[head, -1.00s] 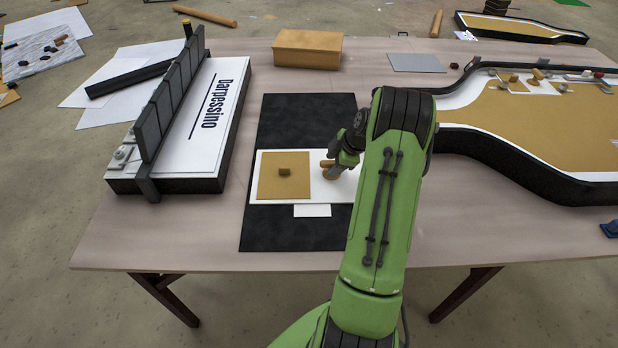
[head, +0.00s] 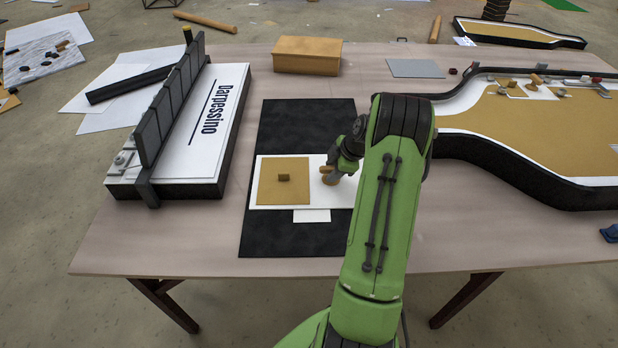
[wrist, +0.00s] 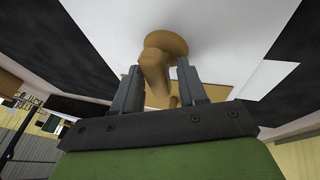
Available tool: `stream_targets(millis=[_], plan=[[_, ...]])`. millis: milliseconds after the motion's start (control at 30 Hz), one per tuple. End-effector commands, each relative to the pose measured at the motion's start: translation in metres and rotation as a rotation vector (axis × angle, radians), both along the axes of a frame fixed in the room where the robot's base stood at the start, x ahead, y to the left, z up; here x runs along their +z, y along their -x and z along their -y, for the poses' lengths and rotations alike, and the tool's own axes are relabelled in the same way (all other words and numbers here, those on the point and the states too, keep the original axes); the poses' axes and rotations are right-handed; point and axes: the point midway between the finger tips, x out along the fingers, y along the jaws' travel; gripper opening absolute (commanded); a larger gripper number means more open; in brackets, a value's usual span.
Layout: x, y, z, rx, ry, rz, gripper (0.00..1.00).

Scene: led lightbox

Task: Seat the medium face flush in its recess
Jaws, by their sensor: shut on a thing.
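A white board (head: 262,200) lies on a black mat (head: 290,240), with a tan square plate (head: 270,190) on its left part. A small brown knob (head: 284,178) stands on that plate. My gripper (head: 331,172) is at the board's right part, shut on a tan peg (wrist: 155,72) with a round foot (wrist: 170,42). In the wrist view the peg is between my two fingers (wrist: 158,78) and looks tilted. I cannot tell which piece is the medium face. No recess can be made out. My arm hides the board's right end.
A small white card (head: 312,216) lies at the board's front edge. A long white sign box (head: 205,150) with a dark slatted rail stands left. A brown box (head: 307,55) is behind, and a tan-faced lightbox (head: 530,130) is right.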

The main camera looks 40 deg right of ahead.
Motion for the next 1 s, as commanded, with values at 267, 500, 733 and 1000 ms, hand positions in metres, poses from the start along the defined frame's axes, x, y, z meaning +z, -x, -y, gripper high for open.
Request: stream_targets(millis=[267,500,733,1000], plan=[[-0.003,-0.003,-0.003,0.005,-0.003,0.004,0.00],[0.005,-0.003,-0.003,0.006,-0.004,0.002,0.00],[0.014,-0.002,-0.002,0.005,-0.002,0.003,0.00],[0.019,-0.001,-0.001,0.002,0.000,0.004,0.00]])
